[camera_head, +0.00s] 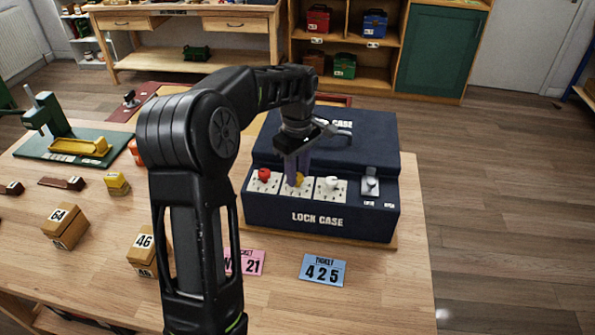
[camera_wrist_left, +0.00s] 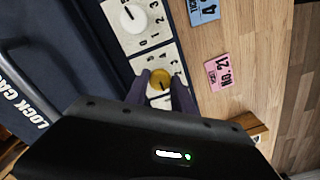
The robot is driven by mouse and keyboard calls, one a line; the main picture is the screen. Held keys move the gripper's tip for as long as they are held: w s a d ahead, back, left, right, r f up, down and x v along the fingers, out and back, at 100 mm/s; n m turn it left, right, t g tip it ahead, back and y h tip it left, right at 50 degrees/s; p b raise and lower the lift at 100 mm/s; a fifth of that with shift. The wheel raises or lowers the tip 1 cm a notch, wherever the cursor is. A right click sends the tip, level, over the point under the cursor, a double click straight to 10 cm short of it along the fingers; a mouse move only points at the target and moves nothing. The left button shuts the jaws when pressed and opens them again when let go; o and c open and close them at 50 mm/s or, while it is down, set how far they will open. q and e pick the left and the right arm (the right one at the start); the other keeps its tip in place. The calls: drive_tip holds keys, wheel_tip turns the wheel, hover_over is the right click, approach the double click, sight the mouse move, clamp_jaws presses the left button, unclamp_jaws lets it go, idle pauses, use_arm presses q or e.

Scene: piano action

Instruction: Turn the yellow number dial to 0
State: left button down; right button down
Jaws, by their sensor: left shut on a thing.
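The dark blue lock case (camera_head: 320,223) stands on the wooden table. Its front carries a row of dials on white number plates. The yellow number dial (camera_head: 299,180) is the middle one, between the red dial (camera_head: 264,174) and the white dial (camera_head: 332,183). My left gripper (camera_head: 295,178) points down over the yellow dial. In the left wrist view its two fingers (camera_wrist_left: 160,92) are shut on the yellow dial (camera_wrist_left: 160,77), one on each side. A dark pointer line shows on the dial, but I cannot read its number. The fingers hide part of its plate.
A silver latch (camera_head: 370,182) sits right of the white dial. A pink ticket (camera_head: 252,262) and a blue ticket (camera_head: 323,270) lie in front of the case. Numbered wooden blocks (camera_head: 66,228) stand at left. My left arm crosses above the table.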

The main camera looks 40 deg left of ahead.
sight(298, 175)
use_arm(q)
drive_tip(key=shift+m, duration=1)
drive_tip(key=c, duration=1.1)
unclamp_jaws()
drive_tip(key=shift+r, duration=0.1)
drive_tip(key=shift+r+b, duration=0.3)
drive_tip(key=shift+r, duration=3.55)
